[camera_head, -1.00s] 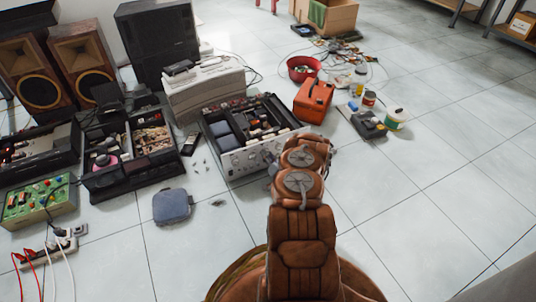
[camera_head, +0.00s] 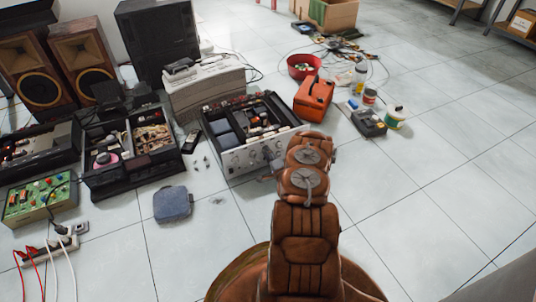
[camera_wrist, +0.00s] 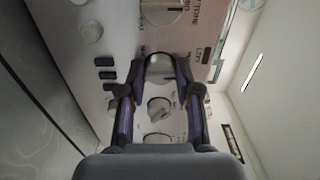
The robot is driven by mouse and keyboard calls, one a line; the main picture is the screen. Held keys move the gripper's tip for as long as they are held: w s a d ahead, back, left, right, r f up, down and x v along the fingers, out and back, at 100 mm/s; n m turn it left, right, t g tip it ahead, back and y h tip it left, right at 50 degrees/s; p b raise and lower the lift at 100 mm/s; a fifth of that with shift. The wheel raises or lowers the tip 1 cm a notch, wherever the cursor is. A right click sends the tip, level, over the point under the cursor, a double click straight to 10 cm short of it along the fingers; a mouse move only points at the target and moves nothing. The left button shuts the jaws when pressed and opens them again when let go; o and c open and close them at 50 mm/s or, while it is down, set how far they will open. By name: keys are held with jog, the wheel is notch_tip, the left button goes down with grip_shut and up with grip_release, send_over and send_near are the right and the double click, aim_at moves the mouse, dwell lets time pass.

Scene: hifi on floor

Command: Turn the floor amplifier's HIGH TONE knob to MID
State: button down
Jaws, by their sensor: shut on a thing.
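The floor amplifier (camera_head: 238,162) is an open-topped unit with a silver front panel, standing on the tiles in the head view. In the wrist view its panel (camera_wrist: 112,30) fills the middle, with knobs and printed labels. My gripper (camera_wrist: 161,66) is shut on a round silver knob (camera_wrist: 160,72), one finger on each side. A larger knob (camera_wrist: 160,10) sits above it, near lettering that reads "TONE". Smaller knobs (camera_wrist: 159,108) lie below, between my fingers. Most lettering is too blurred to read, so the held knob's exact setting is unclear. My arm partly hides the amplifier's right end in the head view.
An orange case (camera_head: 314,98) stands right behind the amplifier, with a red bowl (camera_head: 303,68) beyond. A black open unit (camera_head: 132,150) stands to its left. A blue-grey pad (camera_head: 172,204) lies on the floor in front. The floor at right is mostly clear.

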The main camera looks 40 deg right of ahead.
jog(key=shift+m, duration=0.3)
dwell(0.4)
jog(key=c, duration=0.8)
grip_release()
jog(key=shift+s, duration=0.1)
jog(key=v, duration=1.2)
jog(key=shift+r, duration=0.1)
